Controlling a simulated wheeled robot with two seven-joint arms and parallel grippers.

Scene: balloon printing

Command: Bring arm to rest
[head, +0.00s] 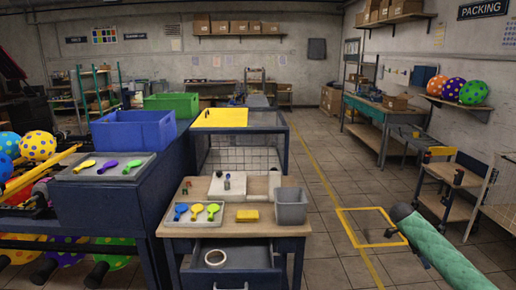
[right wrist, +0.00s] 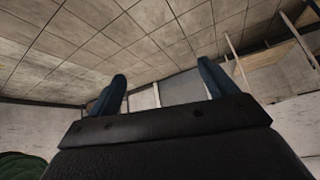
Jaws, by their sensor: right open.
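My right arm shows in the head view as a green padded sleeve (head: 440,252) with a dark end, at the lower right over the floor. It is to the right of the small wooden table (head: 250,230) and apart from it. In the right wrist view my right gripper (right wrist: 162,74) has its two blue fingers spread, with nothing between them. Beyond the fingers are tiles and a pale wall. My left arm and left gripper are in neither view.
The table holds a grey tray (head: 180,225) of colored paddles, a yellow block (head: 247,215) and a grey bin (head: 291,208). Its drawer (head: 235,276) is open with a tape roll (head: 215,258) inside. A cart (head: 455,180) stands at right.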

